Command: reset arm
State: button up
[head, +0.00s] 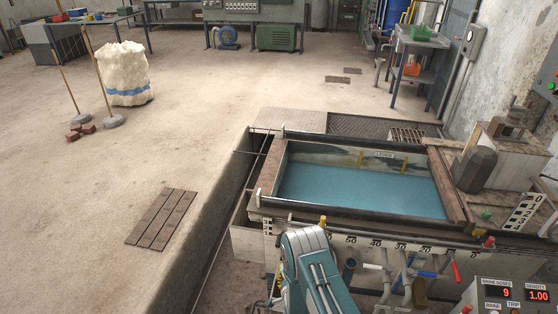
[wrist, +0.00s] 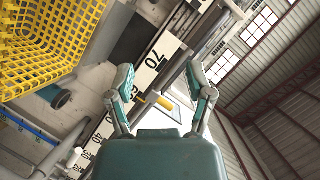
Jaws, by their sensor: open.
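My gripper (wrist: 160,76) shows in the wrist view with its two teal and grey fingers spread apart. It is open and nothing is between the fingers. Behind the gap are a white scale board (wrist: 153,62) with black numbers and a small yellow-orange part. My teal arm rises at the bottom middle of the head view, in front of the tank. My fingertips cannot be made out in the head view.
A tank of blue liquid (head: 350,190) stands ahead, with pipes and valve handles (head: 405,275) along its near side. A control panel (head: 510,296) is at the lower right. A yellow perforated basket (wrist: 45,45) is close at the wrist view's upper left. Open floor lies left.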

jog(key=w+r+g, duration=0.1)
jog(key=w+r, duration=0.4)
jog(key=r, duration=0.4)
jog(key=s+d+r+n+g, duration=0.1)
jog(key=d+r+n, duration=0.1)
jog(key=r, duration=1.1)
jog(key=s+d+r+n+g, duration=0.1)
jog(key=d+r+n+g, duration=0.1)
jog(key=r, duration=1.1)
jog(key=s+d+r+n+g, duration=0.1)
jog(key=s+d+r+n, duration=0.15)
jog(key=s+r, duration=0.55)
jog(key=s+d+r+n+g, duration=0.1)
jog(key=s+d+r, duration=0.1)
jog(key=s, duration=0.7)
jog(key=s+d+r+n+g+h, duration=0.1)
jog(key=s+r, duration=0.3)
jog(key=s, duration=0.5)
jog(key=s+d+r+n+g, duration=0.1)
jog(key=s+d+r, duration=0.2)
jog(key=s, duration=0.6)
jog(key=shift+r+g+h, duration=0.35)
jog(key=shift+g+h, duration=0.05)
